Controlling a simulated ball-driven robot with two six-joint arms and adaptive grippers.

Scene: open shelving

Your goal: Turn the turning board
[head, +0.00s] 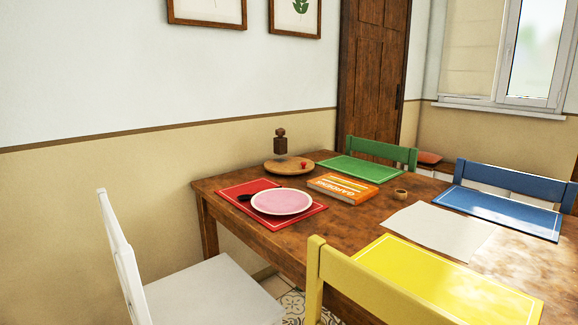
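The turning board (275,168) looks like a round, flat wooden disc near the far left corner of the table, by the wall. A dark brown wooden object (280,141), perhaps a mill or figure, stands at its back. A small red item (303,165) sits near its right edge. Neither of my grippers is in the head view.

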